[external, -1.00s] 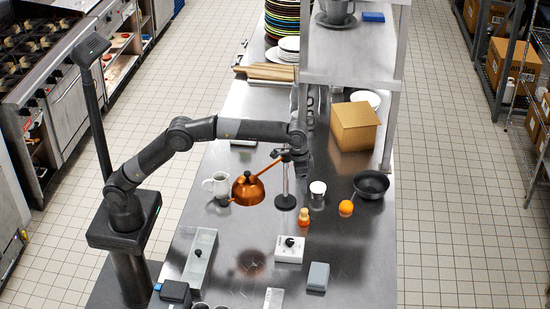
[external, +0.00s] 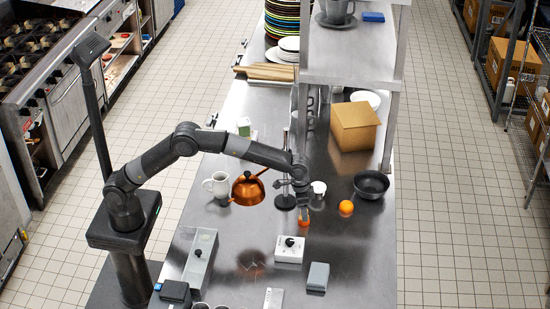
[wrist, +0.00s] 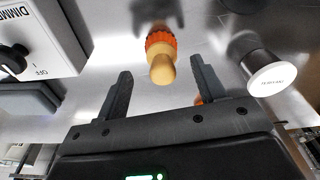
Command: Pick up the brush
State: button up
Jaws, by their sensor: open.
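The brush (wrist: 163,57) shows in the wrist view with a beige rounded handle and an orange ribbed part. It stands on the steel counter, and its handle end points toward my camera. In the external view the brush (external: 304,222) is partly covered by my gripper (external: 302,204), which is above it. In the wrist view my gripper (wrist: 161,67) is open and empty. Its two fingers are on either side of the brush handle in the picture, with clear gaps. I cannot tell how far above the handle the fingertips are.
A white cup or jar (wrist: 270,75) stands close to the right finger in the wrist view. A white dimmer box (wrist: 45,35) is at the left.

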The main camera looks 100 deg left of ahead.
jog(key=f, duration=0.3)
jog(key=shift+w+a+f, duration=0.25)
jog(key=shift+f, duration=0.15)
jog(key=shift+c, duration=0.3)
jog(key=c, duration=1)
